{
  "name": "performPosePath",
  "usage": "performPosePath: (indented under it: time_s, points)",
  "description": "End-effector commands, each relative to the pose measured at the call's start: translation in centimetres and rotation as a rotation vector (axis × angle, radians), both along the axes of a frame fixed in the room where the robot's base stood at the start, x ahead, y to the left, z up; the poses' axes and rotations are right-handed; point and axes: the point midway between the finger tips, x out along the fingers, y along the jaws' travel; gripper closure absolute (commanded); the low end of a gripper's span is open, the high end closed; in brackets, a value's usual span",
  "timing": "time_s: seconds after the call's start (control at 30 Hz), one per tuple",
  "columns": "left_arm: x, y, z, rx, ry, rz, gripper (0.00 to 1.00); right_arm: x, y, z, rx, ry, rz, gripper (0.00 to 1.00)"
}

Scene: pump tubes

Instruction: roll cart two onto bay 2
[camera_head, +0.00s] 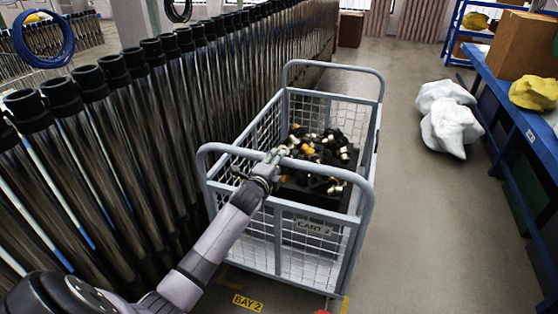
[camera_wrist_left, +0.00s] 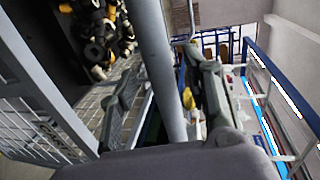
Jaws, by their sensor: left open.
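Cart two (camera_head: 278,240) is a grey wire-mesh cart with a "CART 2" plate on its near side. It stands beside the row of dark tubes. Its near handle bar (camera_head: 345,174) arches over the near end. My left gripper (camera_head: 277,156) is at the middle of this bar. In the left wrist view its open fingers (camera_wrist_left: 168,75) lie on either side of the bar; contact cannot be told. A yellow "BAY 2" floor label (camera_head: 247,303) shows just in front of the cart's near end. The rest of the bay's floor is hidden by the cart. My right gripper is out of view.
A dark bin of black and orange fittings (camera_head: 318,152) sits in the cart. Dark upright tubes (camera_head: 130,150) line the left side closely. White sacks (camera_head: 448,120) lie on the floor by the blue bench (camera_head: 505,100). The floor right of the cart is clear.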

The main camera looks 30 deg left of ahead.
Motion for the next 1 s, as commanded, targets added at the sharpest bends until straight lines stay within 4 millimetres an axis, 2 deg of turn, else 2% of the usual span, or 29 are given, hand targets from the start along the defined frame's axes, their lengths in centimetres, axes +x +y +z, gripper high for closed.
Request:
performPosePath:
  time_s: [0.1,0.23,0.37,0.6,1.0]
  points:
    - [1.4,0.3,-0.2,-0.001,0.000,0.001,0.55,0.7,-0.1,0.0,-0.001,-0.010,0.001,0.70]
    - [2.2,0.6,-0.4,0.000,0.000,0.001,0.55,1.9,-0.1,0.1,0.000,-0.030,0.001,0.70]
    - [2.4,0.6,-0.5,0.000,0.001,0.001,0.55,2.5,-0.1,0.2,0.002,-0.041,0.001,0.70]
    - [2.5,0.6,-0.5,0.000,0.000,0.000,0.55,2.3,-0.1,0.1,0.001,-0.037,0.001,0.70]
    - [2.4,0.6,-0.5,0.000,0.000,0.000,0.82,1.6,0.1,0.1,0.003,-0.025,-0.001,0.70]
